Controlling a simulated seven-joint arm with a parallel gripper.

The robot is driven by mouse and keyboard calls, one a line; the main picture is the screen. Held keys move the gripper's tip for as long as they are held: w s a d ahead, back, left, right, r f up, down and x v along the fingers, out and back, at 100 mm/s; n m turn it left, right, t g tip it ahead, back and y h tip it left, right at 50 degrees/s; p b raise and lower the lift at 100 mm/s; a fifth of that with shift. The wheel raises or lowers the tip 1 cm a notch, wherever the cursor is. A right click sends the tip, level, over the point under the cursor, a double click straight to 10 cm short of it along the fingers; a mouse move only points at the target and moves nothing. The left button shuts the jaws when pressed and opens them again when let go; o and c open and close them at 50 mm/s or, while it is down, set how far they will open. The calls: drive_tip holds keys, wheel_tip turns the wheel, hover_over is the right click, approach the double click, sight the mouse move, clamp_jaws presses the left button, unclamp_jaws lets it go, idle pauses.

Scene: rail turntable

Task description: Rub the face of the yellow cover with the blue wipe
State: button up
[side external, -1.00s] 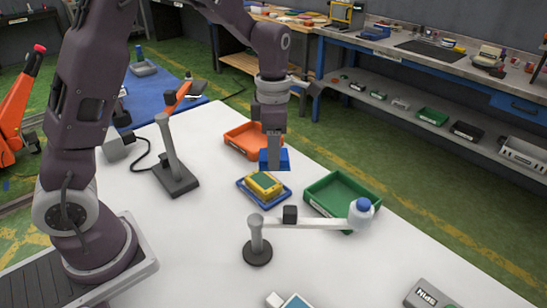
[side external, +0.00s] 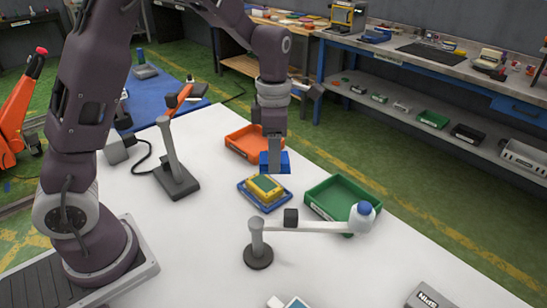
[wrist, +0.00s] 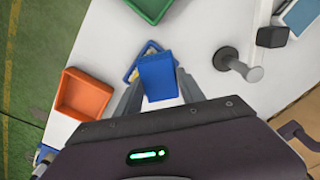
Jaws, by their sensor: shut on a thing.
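My gripper (side external: 274,158) is shut on the blue wipe (side external: 283,166), a blue block, and holds it in the air above and slightly behind the yellow cover. The blue wipe also shows between the fingers in the wrist view (wrist: 157,76). The yellow cover (side external: 264,190) has a green face and sits on a blue tray (side external: 248,197) on the white table. A gap shows between the wipe and the cover in the side view. In the wrist view the wipe hides most of the cover and tray.
An orange bin (side external: 240,145) stands behind the cover and a green bin (side external: 342,197) to its right. A post with a horizontal arm (side external: 300,226) carries a white-and-blue bottle in front.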

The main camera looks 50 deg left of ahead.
sight(269, 188)
drive_tip(key=shift+f, duration=3.55)
drive_tip(key=shift+a+f, duration=0.15)
drive_tip(key=shift+f, duration=0.2)
clamp_jaws()
drive_tip(key=shift+a+f, duration=0.1)
drive_tip(key=shift+a, duration=4.1)
drive_tip(key=shift+d, duration=4)
drive_tip(key=shift+d+r, duration=0.2)
drive_tip(key=shift+r, duration=0.4)
drive_tip(key=shift+d+r, duration=0.15)
drive_tip(key=shift+r, duration=3.35)
